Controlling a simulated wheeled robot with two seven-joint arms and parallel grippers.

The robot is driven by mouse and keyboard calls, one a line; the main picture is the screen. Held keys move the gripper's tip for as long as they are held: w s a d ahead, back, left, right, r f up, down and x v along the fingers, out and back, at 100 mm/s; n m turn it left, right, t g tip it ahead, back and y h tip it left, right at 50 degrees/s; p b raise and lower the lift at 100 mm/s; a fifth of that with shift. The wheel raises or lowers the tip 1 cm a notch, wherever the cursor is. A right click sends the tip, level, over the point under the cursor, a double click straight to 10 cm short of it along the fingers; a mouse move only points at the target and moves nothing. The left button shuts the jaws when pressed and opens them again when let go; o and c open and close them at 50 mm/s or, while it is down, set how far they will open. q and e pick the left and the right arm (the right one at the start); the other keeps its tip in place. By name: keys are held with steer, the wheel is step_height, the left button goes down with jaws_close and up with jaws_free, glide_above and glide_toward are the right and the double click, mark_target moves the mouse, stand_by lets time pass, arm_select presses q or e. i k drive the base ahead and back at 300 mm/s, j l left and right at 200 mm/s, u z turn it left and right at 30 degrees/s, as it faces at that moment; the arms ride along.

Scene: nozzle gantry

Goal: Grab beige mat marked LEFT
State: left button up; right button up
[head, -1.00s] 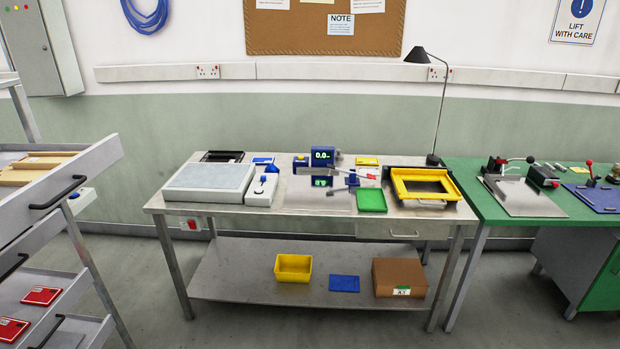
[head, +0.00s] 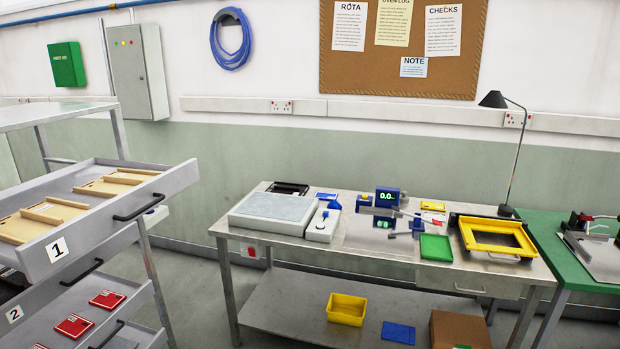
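Beige flat pieces with raised bars lie in the open top drawer (head: 110,223), which carries a label "1", at the left of the head view. One beige piece (head: 18,230) is nearer the front left of the drawer, and another beige piece (head: 97,188) is farther back to the right. No LEFT marking can be read on either, so I cannot tell which one is the mat marked LEFT. Neither of my grippers is in view.
Below is an open drawer labelled "2" (head: 38,309) with red items (head: 106,299). A steel bench (head: 290,246) with a grey-topped unit (head: 270,210), a yellow frame (head: 498,252) and a green tray (head: 436,247) stands to the right. Floor shows between drawers and bench.

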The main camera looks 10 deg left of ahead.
mark_target(110, 185)
steer(key=u, duration=1.35)
